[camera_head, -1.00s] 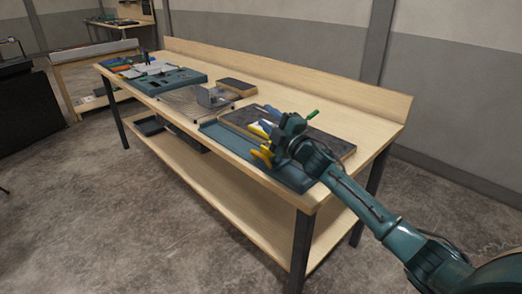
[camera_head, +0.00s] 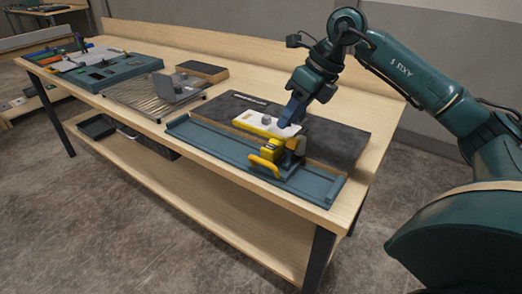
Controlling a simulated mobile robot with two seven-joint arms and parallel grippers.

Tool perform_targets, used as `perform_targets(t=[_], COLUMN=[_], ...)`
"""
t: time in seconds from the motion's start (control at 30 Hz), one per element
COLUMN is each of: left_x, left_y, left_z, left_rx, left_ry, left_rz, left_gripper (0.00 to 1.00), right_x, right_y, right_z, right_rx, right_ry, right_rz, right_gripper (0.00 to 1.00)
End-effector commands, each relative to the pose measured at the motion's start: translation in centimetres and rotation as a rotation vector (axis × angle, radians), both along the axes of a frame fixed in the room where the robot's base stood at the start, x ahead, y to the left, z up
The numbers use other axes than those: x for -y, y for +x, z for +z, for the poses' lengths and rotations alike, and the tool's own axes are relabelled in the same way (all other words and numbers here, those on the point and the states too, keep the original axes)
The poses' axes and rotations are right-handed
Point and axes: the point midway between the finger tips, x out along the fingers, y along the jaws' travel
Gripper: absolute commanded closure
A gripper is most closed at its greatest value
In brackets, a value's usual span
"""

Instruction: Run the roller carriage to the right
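The roller carriage (camera_head: 270,147), yellow with a looped yellow handle at its front, sits on the long teal rail bed (camera_head: 215,148), right of the bed's middle. A white and yellow plate (camera_head: 262,124) with a grey knob lies just behind it, on the dark board. My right gripper (camera_head: 288,122) points down from above, with dark blue fingers just behind and above the carriage, near the plate's right end. Its fingers overlap in this view, so their opening and any contact are unclear. An orange part beside the carriage is partly covered. My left gripper is out of view.
A dark board (camera_head: 340,139) lies along the back of the rail bed. Left of it are a wire rack with a grey bracket (camera_head: 176,88), a teal panel (camera_head: 108,72) and a small dark-topped block (camera_head: 202,70). The bed's right end is clear.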

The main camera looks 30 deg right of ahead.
Motion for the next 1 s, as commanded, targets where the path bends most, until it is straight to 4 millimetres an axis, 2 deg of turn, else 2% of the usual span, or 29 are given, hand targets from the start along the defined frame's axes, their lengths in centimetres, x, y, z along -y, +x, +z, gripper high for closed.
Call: perform_targets(t=[0.3,0.5,0.7,1.0], left_x=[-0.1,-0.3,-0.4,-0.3], left_y=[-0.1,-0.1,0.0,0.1], left_z=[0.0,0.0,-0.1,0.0], left_rx=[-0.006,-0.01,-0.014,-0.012], left_ry=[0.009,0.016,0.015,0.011], left_rz=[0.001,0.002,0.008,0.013], left_gripper=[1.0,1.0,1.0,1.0], right_x=[-2.3,-3.4,-3.9,-4.0], right_y=[1.7,2.7,3.2,3.3], right_z=[-6.0,-9.0,-10.5,-10.7], right_rx=[-0.004,-0.002,0.0,0.0], right_ry=[0.004,0.005,0.004,0.004], right_rz=[0.005,0.006,0.003,0.004], right_gripper=[0.66,0.66,0.66,0.66])
